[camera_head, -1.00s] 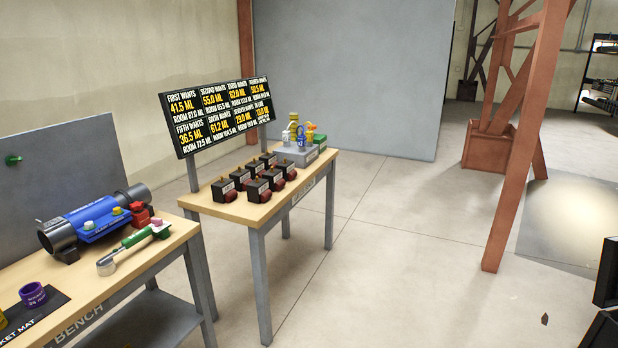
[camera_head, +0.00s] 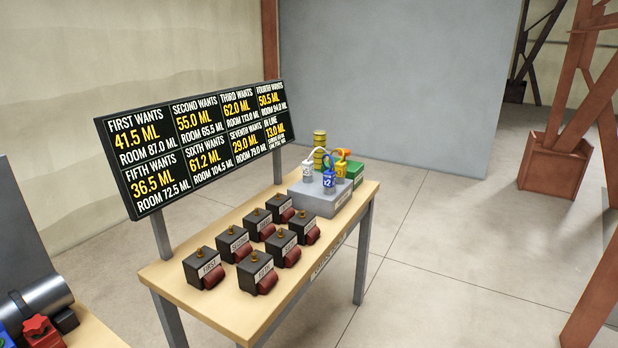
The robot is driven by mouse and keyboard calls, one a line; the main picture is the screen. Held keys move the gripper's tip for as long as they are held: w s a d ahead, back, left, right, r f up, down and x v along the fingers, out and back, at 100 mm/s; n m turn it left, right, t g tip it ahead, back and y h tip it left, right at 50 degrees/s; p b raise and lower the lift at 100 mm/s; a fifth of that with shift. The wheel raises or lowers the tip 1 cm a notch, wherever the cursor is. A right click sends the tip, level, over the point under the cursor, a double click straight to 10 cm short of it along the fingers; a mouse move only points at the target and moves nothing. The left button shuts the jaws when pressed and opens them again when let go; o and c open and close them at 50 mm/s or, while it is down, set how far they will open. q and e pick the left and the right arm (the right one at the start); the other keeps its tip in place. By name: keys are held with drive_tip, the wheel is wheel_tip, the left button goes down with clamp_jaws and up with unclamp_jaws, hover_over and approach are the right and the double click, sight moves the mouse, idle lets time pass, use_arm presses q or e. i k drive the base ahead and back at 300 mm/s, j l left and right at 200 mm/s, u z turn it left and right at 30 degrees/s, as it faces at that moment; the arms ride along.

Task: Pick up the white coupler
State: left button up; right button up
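On the far end of the wooden table (camera_head: 232,312) a grey block (camera_head: 318,200) bears small fittings with hoses. One fitting is white (camera_head: 307,169) and stands at the block's left. A blue one (camera_head: 328,180) marked x2 stands in front, and an orange-yellow one (camera_head: 342,165) stands to the right. The white fitting may be the white coupler; its label is too small to read. Neither of my grippers shows in the head view.
Several black boxes with red cylinders (camera_head: 204,268) fill the table's near part. A black sign (camera_head: 200,142) with amounts stands along its back edge. A yellow ribbed cylinder (camera_head: 320,150) and a green block (camera_head: 352,173) stand by the grey block.

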sight(307, 167)
drive_tip(key=i+u, duration=0.1)
drive_tip(key=u, duration=0.3)
drive_tip(key=i+l+u, duration=0.4)
drive_tip(key=l+u, duration=0.2)
drive_tip(key=i+l+u, duration=0.25)
drive_tip(key=l, duration=0.2)
drive_tip(key=k+j, duration=0.05)
drive_tip(key=k, duration=0.05)
